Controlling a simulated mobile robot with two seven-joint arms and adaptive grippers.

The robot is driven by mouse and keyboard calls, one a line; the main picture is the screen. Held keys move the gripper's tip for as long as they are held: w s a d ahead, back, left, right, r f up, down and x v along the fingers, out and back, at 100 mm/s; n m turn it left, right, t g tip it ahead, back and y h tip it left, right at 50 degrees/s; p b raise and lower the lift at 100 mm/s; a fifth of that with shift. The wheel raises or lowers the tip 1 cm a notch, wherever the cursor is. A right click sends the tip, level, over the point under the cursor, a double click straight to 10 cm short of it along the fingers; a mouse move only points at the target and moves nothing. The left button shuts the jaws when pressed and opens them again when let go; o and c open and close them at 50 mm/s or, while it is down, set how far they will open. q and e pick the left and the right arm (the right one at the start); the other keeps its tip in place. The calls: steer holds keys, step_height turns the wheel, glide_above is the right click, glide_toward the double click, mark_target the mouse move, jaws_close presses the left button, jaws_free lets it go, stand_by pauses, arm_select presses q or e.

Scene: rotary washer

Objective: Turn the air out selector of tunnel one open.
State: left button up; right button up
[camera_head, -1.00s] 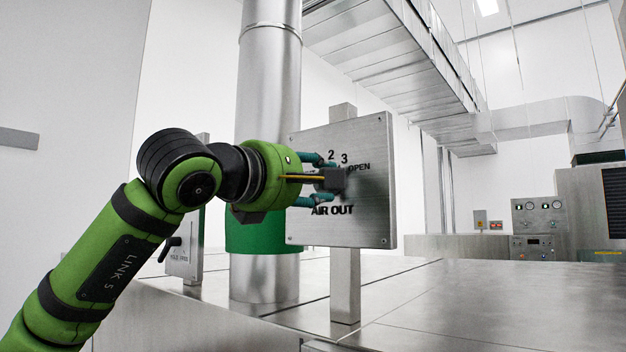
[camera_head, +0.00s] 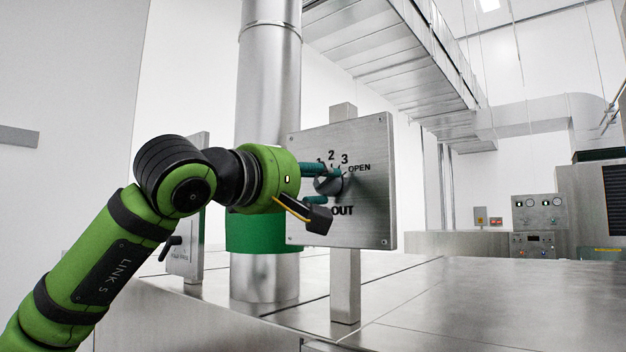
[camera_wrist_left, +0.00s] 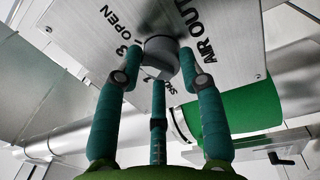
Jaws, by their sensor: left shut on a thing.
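A grey round selector knob (camera_head: 329,184) sits on a square brushed-metal panel (camera_head: 370,215) marked with 1, 2, 3, OPEN and AIR OUT, partly covered. My left gripper (camera_head: 326,186) has teal fingers and reaches the panel from the left, shut on the knob. In the left wrist view the knob (camera_wrist_left: 161,54) sits among the three fingers (camera_wrist_left: 160,64), with 3 and OPEN to its left and AIR OUT to its right. The fingers hide part of the knob, and I cannot tell which mark it points to. My right gripper is not in view.
A metal post (camera_head: 345,285) carries the panel above a broad steel surface (camera_head: 470,290). A vertical duct with a green band (camera_head: 262,234) stands behind my left wrist. A second panel with a black handle (camera_head: 171,247) is further left. Control boxes (camera_head: 538,227) stand far right.

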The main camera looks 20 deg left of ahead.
arm_select(q)
steer(key=shift+a+r, duration=0.1)
steer(key=o, duration=1.1)
steer(key=shift+w, duration=0.1)
steer(key=shift+o, duration=0.2)
steer(key=shift+w, duration=0.3)
steer(key=shift+s, duration=0.1)
steer(key=v, duration=1.1)
steer(key=shift+s+f, duration=0.25)
steer(key=shift+s, duration=0.15)
